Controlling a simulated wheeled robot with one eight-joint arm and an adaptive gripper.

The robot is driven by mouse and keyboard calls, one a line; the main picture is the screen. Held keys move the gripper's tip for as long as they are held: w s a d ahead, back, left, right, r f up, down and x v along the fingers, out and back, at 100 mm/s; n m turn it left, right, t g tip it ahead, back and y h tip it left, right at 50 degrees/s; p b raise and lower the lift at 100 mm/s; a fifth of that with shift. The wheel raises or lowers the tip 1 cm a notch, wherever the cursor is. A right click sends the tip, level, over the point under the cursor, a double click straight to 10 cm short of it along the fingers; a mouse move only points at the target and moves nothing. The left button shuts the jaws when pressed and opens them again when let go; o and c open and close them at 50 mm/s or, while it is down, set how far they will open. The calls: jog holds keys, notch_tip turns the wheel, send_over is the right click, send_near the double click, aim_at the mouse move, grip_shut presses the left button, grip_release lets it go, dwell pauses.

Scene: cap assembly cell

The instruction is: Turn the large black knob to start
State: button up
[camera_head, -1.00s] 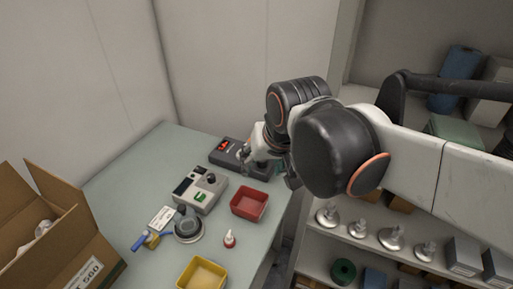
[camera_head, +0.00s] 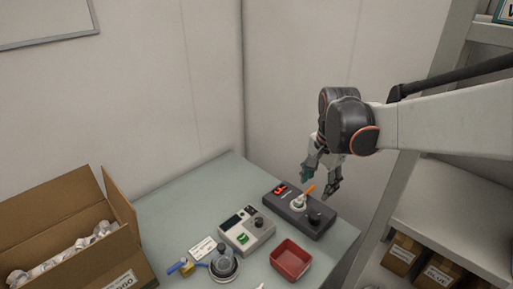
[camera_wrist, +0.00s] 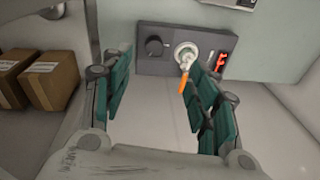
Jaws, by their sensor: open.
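A dark grey control box (camera_head: 283,206) sits at the far right corner of the table. A large black knob (camera_head: 321,215) stands on its right part; the knob also shows in the wrist view (camera_wrist: 155,46). My gripper (camera_head: 318,186) is open and empty, raised above the box and apart from the knob. In the wrist view its two green-padded fingers (camera_wrist: 158,70) are spread wide, with the knob between and beyond their tips.
A grey device (camera_head: 244,233) with a smaller black knob and a red tray (camera_head: 291,259) stand nearby. An open cardboard box (camera_head: 75,250) is at left. Shelves (camera_head: 460,228) stand at right.

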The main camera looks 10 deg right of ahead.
aim_at(315, 214)
jog(key=w+d+f+m+b, duration=0.1)
jog(key=f, duration=0.4)
jog(key=w+d+f+m+g+b, duration=0.1)
jog(key=f, duration=0.5)
jog(key=w+d+f+m+b, duration=0.1)
jog(key=f, duration=0.5)
jog(key=shift+w, duration=0.15)
jog(key=shift+r, duration=0.1)
jog(key=c, duration=1.1)
